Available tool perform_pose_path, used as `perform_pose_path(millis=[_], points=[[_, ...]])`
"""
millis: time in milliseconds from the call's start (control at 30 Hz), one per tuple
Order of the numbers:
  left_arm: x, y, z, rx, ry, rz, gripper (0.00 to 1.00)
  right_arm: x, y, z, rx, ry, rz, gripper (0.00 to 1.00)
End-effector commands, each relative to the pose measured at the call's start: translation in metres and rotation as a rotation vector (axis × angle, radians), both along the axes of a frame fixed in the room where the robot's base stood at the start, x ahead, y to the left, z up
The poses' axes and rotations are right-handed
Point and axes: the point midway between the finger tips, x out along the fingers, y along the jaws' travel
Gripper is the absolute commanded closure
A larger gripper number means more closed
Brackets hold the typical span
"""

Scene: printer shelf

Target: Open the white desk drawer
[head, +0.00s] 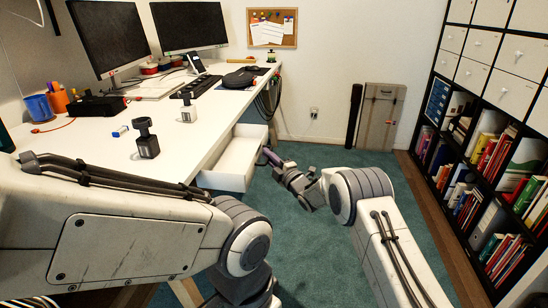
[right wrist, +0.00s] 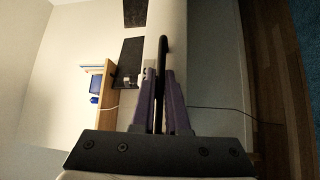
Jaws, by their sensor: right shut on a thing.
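The white desk drawer (head: 232,160) sticks out from under the white desk top, partly open, with its inside showing and looking empty. My right gripper (head: 266,153) is at the drawer's outer front side, coming from the right. In the right wrist view, the purple fingers of this gripper (right wrist: 161,85) are shut on a dark bar handle (right wrist: 163,52) on the pale drawer front (right wrist: 179,40). My left arm crosses the lower left of the head view; its gripper is not in view.
A black shelf (head: 470,125) with books and white drawers stands at the right. The teal carpet (head: 330,158) between is mostly clear.

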Motion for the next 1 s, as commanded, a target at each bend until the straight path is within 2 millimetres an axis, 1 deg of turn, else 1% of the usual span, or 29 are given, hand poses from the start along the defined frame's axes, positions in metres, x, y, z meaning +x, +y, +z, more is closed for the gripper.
perform_pose_path(millis=[167, 200, 533, 667, 767, 1000], points=[[0.000, 0.000, 0.000, 0.000, 0.000, 0.000, 0.50, -0.001, 0.002, -0.001, -0.002, 0.002, 0.003, 1.00], [0.000, 0.000, 0.000, 0.000, 0.000, 0.000, 0.50, -0.001, 0.002, -0.001, -0.002, 0.001, 0.004, 0.76], [0.000, 0.000, 0.001, 0.000, 0.000, 0.000, 0.50, -0.001, 0.001, -0.001, -0.002, 0.000, 0.002, 0.76], [0.000, 0.000, 0.004, 0.000, 0.000, 0.000, 0.50, -0.007, -0.005, -0.001, -0.003, 0.002, 0.001, 0.76], [0.000, 0.000, 0.008, 0.000, 0.000, 0.000, 0.50, -0.017, -0.014, -0.002, -0.002, 0.004, 0.001, 0.76], [0.000, 0.000, 0.017, 0.000, 0.000, 0.000, 0.50, -0.051, -0.042, -0.008, -0.003, 0.004, 0.001, 0.76]])
